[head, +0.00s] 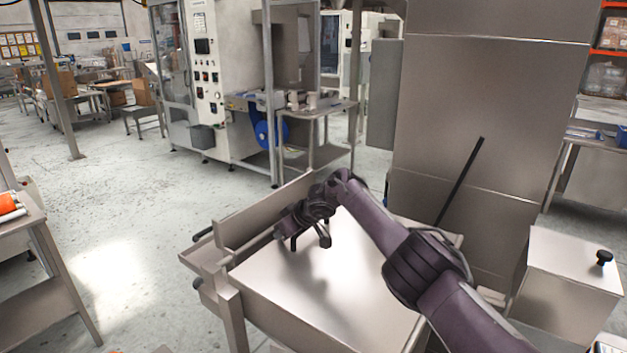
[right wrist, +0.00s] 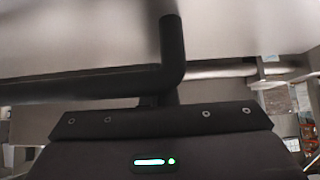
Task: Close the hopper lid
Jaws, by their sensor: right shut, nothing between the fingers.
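A flat, bright metal panel (head: 315,285) lies across the low hopper-like unit in the middle of the head view. I take it for the hopper lid, but cannot tell for sure or see its hinge. My right gripper (head: 297,230) is over the far left part of this panel, shut and empty. I cannot tell whether it touches the panel. In the right wrist view, a dark bent bar (right wrist: 172,50) stands in front of a grey metal surface (right wrist: 90,35). My left gripper is not in view.
A tall metal housing (head: 490,110) stands behind the unit, with a thin black rod (head: 460,180) slanting before it. A metal box (head: 565,285) with a black knob (head: 604,257) is at right. A bench (head: 30,215) stands at left. The floor between (head: 130,215) is clear.

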